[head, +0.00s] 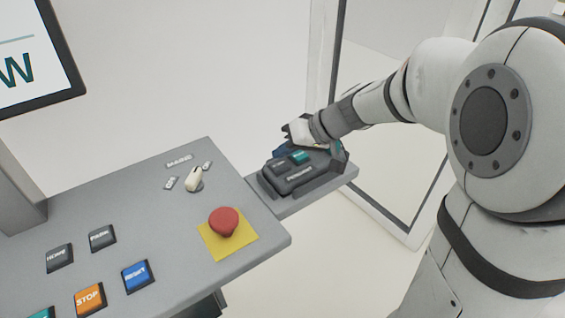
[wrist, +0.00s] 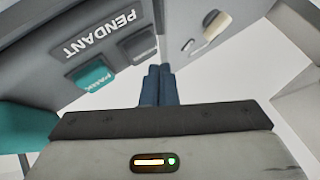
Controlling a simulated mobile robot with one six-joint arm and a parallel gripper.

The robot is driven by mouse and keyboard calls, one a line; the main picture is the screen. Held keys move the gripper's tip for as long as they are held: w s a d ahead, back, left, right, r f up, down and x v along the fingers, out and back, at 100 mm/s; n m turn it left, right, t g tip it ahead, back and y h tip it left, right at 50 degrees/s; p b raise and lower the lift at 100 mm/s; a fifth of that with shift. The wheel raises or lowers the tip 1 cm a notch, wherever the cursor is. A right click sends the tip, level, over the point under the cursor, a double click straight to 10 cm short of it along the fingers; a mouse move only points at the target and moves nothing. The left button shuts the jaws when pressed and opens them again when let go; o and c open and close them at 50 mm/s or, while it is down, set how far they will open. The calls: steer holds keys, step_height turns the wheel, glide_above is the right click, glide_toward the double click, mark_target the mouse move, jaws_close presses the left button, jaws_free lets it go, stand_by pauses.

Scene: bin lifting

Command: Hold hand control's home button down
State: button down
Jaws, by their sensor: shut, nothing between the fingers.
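The hand control (head: 303,180) is a dark grey box on a small shelf to the right of the console. It has a teal button (head: 299,157) and a dark grey button (head: 280,164). In the wrist view its face (wrist: 85,30) reads PENDANT, with the teal button (wrist: 91,74) marked PARK and the grey button (wrist: 137,45) beside it, no label legible. My gripper (wrist: 157,70) is shut and empty. Its blue fingertips, also in the head view (head: 281,150), are close to the grey button; I cannot tell whether they touch the hand control.
A glass-panelled frame (head: 395,225) stands behind the shelf. A screen (head: 35,60) is at upper left.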

steer(key=shift+f+b, duration=0.25)
steer(key=shift+b, duration=0.1)
steer(key=shift+s+f+b, duration=0.1)
steer(key=shift+f+b, duration=0.15)
steer(key=shift+b, duration=0.25)
